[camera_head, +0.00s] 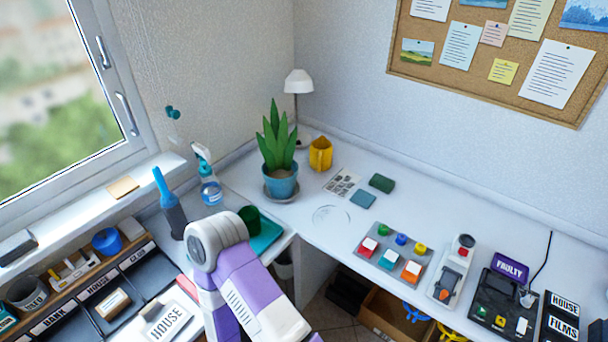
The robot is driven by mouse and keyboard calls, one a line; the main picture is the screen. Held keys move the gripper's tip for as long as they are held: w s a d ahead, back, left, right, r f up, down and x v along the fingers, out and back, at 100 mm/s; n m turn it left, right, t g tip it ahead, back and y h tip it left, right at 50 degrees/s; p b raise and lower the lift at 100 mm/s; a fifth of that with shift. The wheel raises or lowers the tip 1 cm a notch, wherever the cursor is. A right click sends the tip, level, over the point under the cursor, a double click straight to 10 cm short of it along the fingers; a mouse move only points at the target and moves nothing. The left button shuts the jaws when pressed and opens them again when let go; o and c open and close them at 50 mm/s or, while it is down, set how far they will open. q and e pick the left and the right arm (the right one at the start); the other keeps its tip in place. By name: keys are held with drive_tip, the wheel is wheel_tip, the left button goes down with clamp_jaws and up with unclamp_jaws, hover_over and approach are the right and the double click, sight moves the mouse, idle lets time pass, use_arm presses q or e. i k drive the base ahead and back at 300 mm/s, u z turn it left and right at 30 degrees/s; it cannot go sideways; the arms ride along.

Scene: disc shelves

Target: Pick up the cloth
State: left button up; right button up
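I cannot tell for sure which thing is the cloth. A small flat teal square (362,199) lies on the white desk, right of the potted plant, and may be a folded cloth. A flat tan piece (123,187) lies on the window sill and could also be one. One of my purple and white arms rises from the bottom of the view and bends near the middle left. Neither gripper shows, and the arm hides part of the side counter.
The potted plant (281,182), yellow mug (320,154) and white lamp (298,84) stand at the desk's back corner. Button blocks (390,259) and a purple FAULTY sign (510,266) are right.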

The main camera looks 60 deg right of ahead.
sight(385, 184)
drive_tip(key=u, duration=0.65)
drive_tip(key=k, duration=1.3)
drive_tip(key=z, duration=1.75)
drive_tip(key=i, duration=0.2)
drive_tip(key=z, duration=0.15)
